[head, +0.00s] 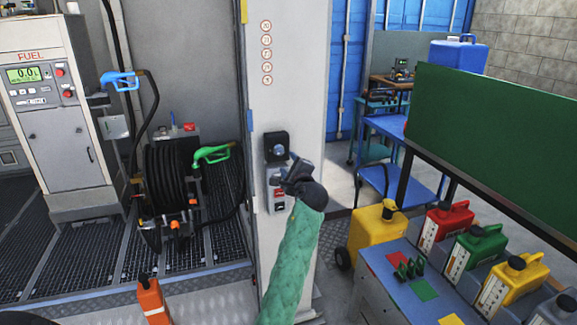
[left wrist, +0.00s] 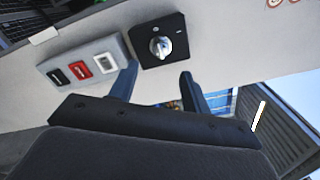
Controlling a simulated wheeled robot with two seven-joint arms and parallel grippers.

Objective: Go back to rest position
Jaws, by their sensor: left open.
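My left gripper (head: 293,168) is raised in front of the light grey pillar, at the end of a green-sleeved arm. In the left wrist view its two fingers (left wrist: 158,88) are apart with nothing between them. A black rotary switch plate (head: 276,147) with a silver knob is on the pillar, just beyond the fingers; the knob also shows in the left wrist view (left wrist: 161,47). Below it is a grey switch box (head: 276,190) with black, red and white rockers, partly hidden by the gripper in the head view. My right gripper is not in view.
A fuel dispenser (head: 55,130) and a black hose reel (head: 172,178) with a green nozzle (head: 212,155) stand at left. At right are a grey bench (head: 385,290) with coloured fuel cans and a green board (head: 500,145). A yellow wheeled can (head: 375,232) stands beside the bench.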

